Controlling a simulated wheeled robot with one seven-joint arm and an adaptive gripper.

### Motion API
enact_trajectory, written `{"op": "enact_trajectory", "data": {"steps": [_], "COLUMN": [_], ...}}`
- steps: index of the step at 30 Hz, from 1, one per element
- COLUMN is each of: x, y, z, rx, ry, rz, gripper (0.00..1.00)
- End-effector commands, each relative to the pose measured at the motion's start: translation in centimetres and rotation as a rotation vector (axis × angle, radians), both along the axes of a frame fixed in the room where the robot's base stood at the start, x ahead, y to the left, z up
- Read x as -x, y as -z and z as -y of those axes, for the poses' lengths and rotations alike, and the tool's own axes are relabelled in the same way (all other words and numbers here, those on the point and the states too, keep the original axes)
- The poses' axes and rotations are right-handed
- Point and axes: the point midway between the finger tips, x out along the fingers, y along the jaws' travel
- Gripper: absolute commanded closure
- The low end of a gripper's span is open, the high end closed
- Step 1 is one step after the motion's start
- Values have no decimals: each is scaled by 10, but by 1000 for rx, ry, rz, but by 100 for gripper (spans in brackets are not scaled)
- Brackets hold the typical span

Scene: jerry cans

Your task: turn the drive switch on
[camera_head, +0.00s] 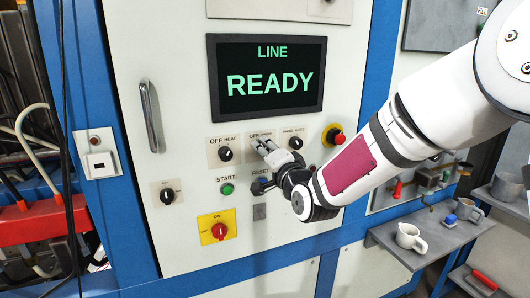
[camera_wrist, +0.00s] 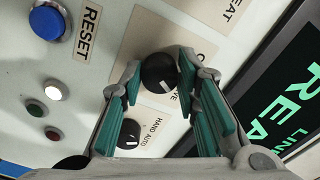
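The drive switch is a black round knob (camera_wrist: 158,72) on a beige plate, with a white pointer mark at its lower right in the wrist view. My gripper (camera_wrist: 160,66) has its teal-padded fingers on either side of this knob, with the tips close against it. In the head view my gripper (camera_head: 266,150) reaches the panel at the middle plate of the upper switch row. It hides the drive knob there, and only part of the label (camera_head: 260,135) shows.
The heat knob (camera_head: 225,154) is to the left and the hand/auto knob (camera_head: 295,143) close to the right. A red emergency button (camera_head: 339,139), green start button (camera_head: 227,189) and red-yellow rotary switch (camera_head: 219,231) are nearby. The screen (camera_head: 268,77) above reads LINE READY.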

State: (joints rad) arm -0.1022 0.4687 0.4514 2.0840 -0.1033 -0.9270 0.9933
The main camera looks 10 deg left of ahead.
Motion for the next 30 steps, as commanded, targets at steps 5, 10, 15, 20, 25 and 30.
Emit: {"op": "enact_trajectory", "data": {"steps": [5,10,15,20,25,30], "x": [0,0,8,31,61,84], "y": [0,0,-1,0,0,0], "z": [0,0,6,21,42,57], "rx": [1,1,1,2,3,2], "ry": [0,0,1,0,0,1], "rz": [0,1,1,0,1,1], "gripper": [52,52,52,52,52,52]}}
